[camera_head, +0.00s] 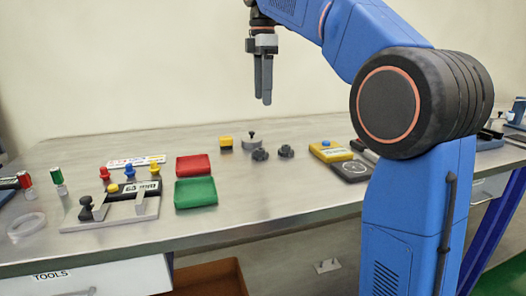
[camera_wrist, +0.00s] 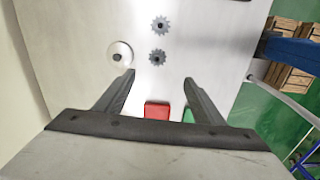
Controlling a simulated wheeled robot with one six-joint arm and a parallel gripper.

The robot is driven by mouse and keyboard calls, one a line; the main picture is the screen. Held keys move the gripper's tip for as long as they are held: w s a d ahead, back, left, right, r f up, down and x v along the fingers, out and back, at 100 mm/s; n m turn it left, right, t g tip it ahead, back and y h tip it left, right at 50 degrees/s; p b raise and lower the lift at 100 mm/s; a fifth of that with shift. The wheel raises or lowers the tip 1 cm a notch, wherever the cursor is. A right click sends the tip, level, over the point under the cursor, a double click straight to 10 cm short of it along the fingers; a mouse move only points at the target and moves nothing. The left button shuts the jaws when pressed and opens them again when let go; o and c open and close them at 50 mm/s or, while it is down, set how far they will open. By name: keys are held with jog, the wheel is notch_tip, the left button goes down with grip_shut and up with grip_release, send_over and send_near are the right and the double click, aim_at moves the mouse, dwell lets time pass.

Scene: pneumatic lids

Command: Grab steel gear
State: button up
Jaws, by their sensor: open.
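Two small dark grey toothed gears lie flat on the steel table. One gear (camera_head: 260,154) is nearer the trays and also shows in the wrist view (camera_wrist: 157,58). The other gear (camera_head: 286,151) lies to its right and also shows in the wrist view (camera_wrist: 160,25). I cannot tell by material which one is steel. My gripper (camera_head: 265,98) points down, open and empty, well above the table. In the wrist view its fingertips (camera_wrist: 159,78) are spread, with the nearer gear just beyond the gap between them.
A round silver disc with a knob (camera_head: 251,141) stands close behind the gears. A yellow-and-black block (camera_head: 226,143), a red tray (camera_head: 193,165) and a green tray (camera_head: 196,192) are to the left. A yellow device (camera_head: 331,152) lies right. The table front before the gears is clear.

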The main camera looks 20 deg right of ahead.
send_over(260, 149)
jog(key=f, duration=1.1)
jog(key=shift+d+f, duration=0.35)
jog(key=shift+f, duration=0.05)
jog(key=shift+w+a+f, duration=0.1)
jog(key=shift+a+f, duration=0.05)
jog(key=shift+f, duration=1.2)
jog(key=shift+w+a+f, duration=0.1)
jog(key=shift+a+f, duration=0.05)
jog(key=shift+f, duration=1.2)
jog(key=c, duration=1.3)
